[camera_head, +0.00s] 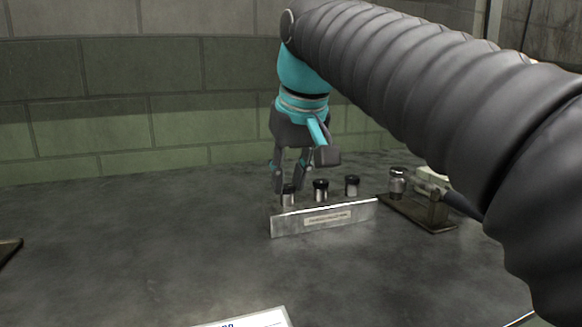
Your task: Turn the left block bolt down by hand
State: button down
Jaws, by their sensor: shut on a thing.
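A low metal block (290,225) with a label on its front stands on the dark table. Three dark-capped bolts show in a row above its front face: the left block bolt (289,199), a middle one (320,192) and a right one (352,187). My gripper (289,185) points down at the left bolt. Its fingers are around the bolt's dark head and shut on it. The bolt stands upright. The lower ends of the bolts are hidden behind the block's front face.
A brown stand (425,219) to the right of the block holds a metal cylinder (398,184) and a pale-topped part (432,178). My arm crosses the upper right. A white sheet (250,319) lies at the bottom edge. The table's left is mostly clear; a brick wall stands behind.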

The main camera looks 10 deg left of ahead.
jog(key=m+h+p, duration=0.1)
jog(key=m, duration=0.1)
jog(key=m+h+p, duration=0.1)
jog(key=m+p, duration=0.1)
jog(key=m, duration=0.1)
jog(key=shift+a+t, duration=0.2)
jog(key=shift+t, duration=0.1)
dwell(0.5)
jog(key=c, duration=1)
grip_release()
jog(key=shift+o, duration=0.2)
jog(key=v, duration=1.2)
jog(key=shift+s, duration=0.1)
